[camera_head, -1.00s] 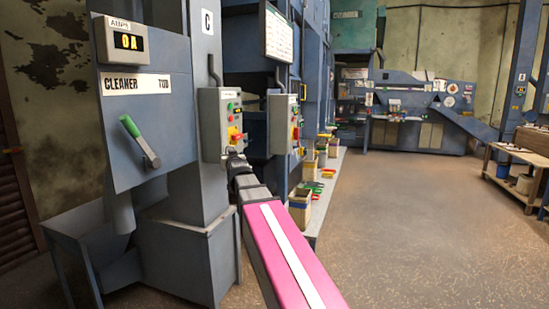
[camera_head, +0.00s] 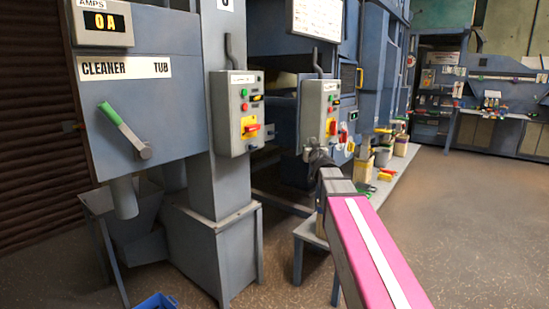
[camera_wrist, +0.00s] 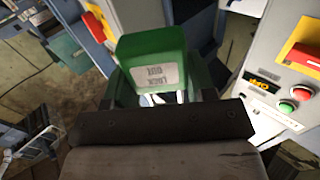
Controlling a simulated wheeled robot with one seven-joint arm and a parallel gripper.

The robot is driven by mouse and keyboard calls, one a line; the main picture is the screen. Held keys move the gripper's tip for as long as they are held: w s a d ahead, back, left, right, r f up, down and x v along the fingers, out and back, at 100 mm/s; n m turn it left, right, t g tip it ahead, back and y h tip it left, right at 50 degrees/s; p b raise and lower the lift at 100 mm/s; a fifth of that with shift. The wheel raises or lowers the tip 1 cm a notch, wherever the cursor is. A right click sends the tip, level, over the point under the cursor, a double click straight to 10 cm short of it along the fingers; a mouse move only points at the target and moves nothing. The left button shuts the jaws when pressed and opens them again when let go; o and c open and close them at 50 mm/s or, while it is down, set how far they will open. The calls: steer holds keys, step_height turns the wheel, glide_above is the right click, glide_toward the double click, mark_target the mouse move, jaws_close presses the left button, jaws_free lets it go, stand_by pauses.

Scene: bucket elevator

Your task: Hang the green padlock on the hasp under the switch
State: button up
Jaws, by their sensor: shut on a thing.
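In the wrist view my gripper (camera_wrist: 160,98) is shut on the green padlock (camera_wrist: 152,55), which has a grey label reading upside down. The padlock's shackle is mostly hidden. In the head view my gripper (camera_head: 320,158) is in front of the lower part of the farther grey switch box (camera_head: 329,90); the padlock cannot be made out there. The nearer switch box (camera_head: 225,110) has a red switch on a yellow plate (camera_head: 250,126). A similar red switch (camera_wrist: 305,57) shows at the right in the wrist view, apart from the padlock. I cannot make out a hasp clearly.
The cleaner tub panel (camera_head: 127,100) with a green-handled lever (camera_head: 122,128) stands at the left. A blue bin (camera_head: 156,301) lies on the floor at the bottom. The floor at right is clear.

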steer(key=shift+a+f+n+y, duration=0.6)
steer(key=shift+a+f+y, duration=0.4)
steer(key=shift+a, duration=0.35)
steer(key=n+g+y, duration=0.7)
steer(key=n+y, duration=0.1)
steer(key=y, duration=0.3)
glide_toward(249, 151)
steer(key=shift+x, duration=1.4)
steer(key=shift+w+a+r, duration=0.15)
steer(key=shift+w, duration=0.1)
steer(key=shift+x, duration=1.6)
steer(key=shift+f, duration=0.85)
steer(key=o, duration=1)
